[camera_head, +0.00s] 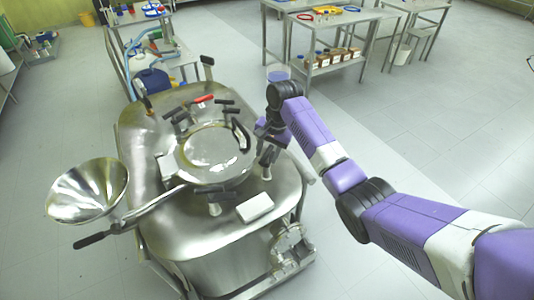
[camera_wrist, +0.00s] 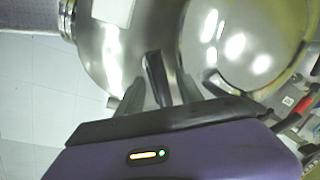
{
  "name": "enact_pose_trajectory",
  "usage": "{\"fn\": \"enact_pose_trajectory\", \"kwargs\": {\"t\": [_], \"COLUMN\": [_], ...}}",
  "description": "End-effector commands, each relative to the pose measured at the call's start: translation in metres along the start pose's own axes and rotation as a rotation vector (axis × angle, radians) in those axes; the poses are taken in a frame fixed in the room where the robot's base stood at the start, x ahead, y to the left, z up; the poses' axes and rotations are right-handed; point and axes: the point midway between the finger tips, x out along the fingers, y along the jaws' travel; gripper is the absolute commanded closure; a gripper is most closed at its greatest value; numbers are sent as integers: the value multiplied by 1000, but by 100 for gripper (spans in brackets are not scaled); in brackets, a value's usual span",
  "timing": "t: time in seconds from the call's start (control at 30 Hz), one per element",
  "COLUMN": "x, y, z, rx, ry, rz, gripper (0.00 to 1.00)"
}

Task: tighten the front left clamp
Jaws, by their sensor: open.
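The round steel lid (camera_head: 212,150) of the vessel has several black-handled clamps around its rim. One clamp (camera_head: 268,157) stands at the lid's right side, just below my gripper (camera_head: 266,132). Another clamp (camera_head: 222,196) sits at the lid's lower edge. In the wrist view, a black clamp handle (camera_wrist: 157,80) points up between the fingers of my gripper (camera_wrist: 160,95), with the lid (camera_wrist: 240,45) to its right. My gripper is open. I cannot tell whether the fingers touch the handle, and the view does not settle which clamp is the front left one.
A polished funnel (camera_head: 88,190) stands off the vessel's left side. A white block (camera_head: 255,207) lies on the vessel top near the front. A red handle (camera_head: 203,98) is at the lid's back. Tables (camera_head: 325,65) stand behind; the floor at right is clear.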

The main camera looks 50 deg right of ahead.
Motion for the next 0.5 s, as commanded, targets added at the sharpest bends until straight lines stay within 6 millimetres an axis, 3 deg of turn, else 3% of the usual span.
{"fn": "enact_pose_trajectory", "kwargs": {"t": [0.37,0.5], "x": [7,7], "y": [0,0], "z": [0,0], "rx": [0,0], "ry": [1,1], "rz": [-1,-1], "gripper": [57,84]}}
